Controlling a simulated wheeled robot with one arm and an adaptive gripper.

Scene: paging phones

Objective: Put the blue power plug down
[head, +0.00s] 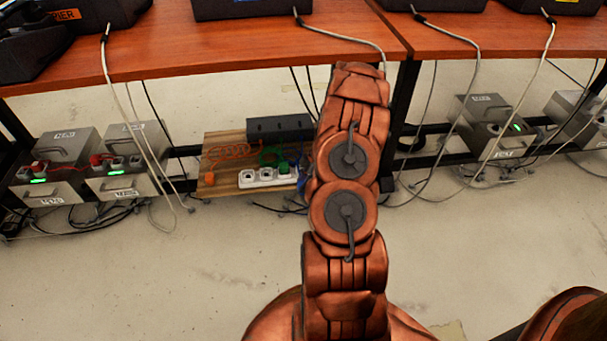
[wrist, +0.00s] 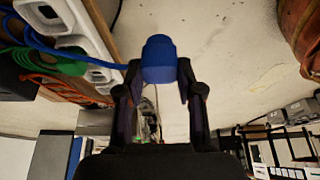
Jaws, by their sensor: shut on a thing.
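The blue power plug (wrist: 159,60) is between the two fingers of my gripper (wrist: 159,88) in the wrist view, and the gripper is shut on it. A blue cable (wrist: 65,50) runs from the plug toward the left. In the head view my arm hides the gripper and the plug; only a bit of blue cable (head: 305,165) shows beside the arm. The white power strip (head: 268,177) lies on a wooden board (head: 222,184) under the table, and it also shows at the upper left of the wrist view (wrist: 62,20). In the wrist view the plug is apart from the strip.
Green (head: 271,156) and orange (head: 232,151) cables lie on the board by a dark box (head: 279,128). Loose cables hang from the table (head: 160,50). The floor (head: 150,270) in front is clear.

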